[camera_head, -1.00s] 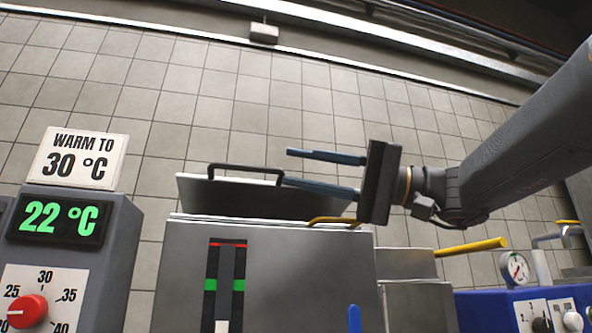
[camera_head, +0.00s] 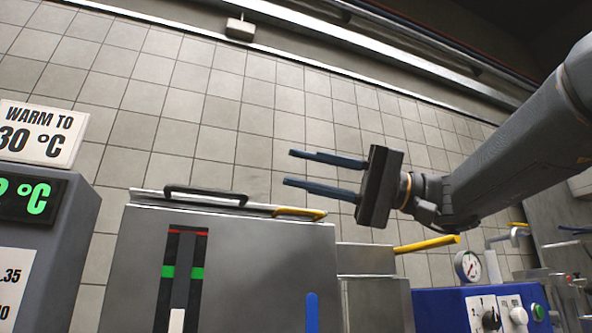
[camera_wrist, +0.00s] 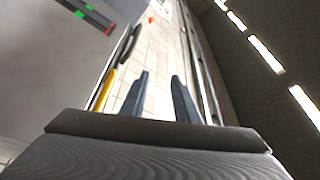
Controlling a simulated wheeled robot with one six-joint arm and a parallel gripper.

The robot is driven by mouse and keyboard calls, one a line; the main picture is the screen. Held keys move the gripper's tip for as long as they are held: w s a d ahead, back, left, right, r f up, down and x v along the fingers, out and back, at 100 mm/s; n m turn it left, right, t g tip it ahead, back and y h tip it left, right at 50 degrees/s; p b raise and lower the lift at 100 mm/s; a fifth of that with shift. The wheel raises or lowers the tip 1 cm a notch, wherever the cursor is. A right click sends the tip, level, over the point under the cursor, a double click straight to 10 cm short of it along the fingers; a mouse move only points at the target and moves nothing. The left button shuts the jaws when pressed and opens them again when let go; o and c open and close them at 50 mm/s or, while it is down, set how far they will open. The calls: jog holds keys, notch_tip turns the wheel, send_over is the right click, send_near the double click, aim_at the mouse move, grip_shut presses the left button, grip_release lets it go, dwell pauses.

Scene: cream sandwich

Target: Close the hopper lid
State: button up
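The hopper (camera_head: 245,268) is the grey metal box at the centre of the head view. Its lid (camera_head: 150,196) now lies nearly flat along the hopper's top edge, with a black handle (camera_head: 206,193) on it. A yellow handle (camera_head: 300,212) sits at the right end of the top edge; it also shows in the wrist view (camera_wrist: 104,90). My gripper (camera_head: 326,172) is open and empty, with two blue fingers pointing left, above and to the right of the lid. It appears apart from the lid. The hopper's inside is hidden.
A heater panel (camera_head: 40,225) with a "WARM TO 30 °C" sign (camera_head: 38,132) stands at left. A yellow lever (camera_head: 428,244) sticks out at right. A blue unit (camera_head: 440,308) with a pressure gauge (camera_head: 467,266) stands at lower right. Above the hopper is free room before the tiled surface.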

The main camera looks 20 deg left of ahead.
jog(key=shift+w+d+f, duration=0.15)
jog(key=shift+w+d, duration=0.05)
jog(key=shift+d, duration=0.25)
dwell(0.6)
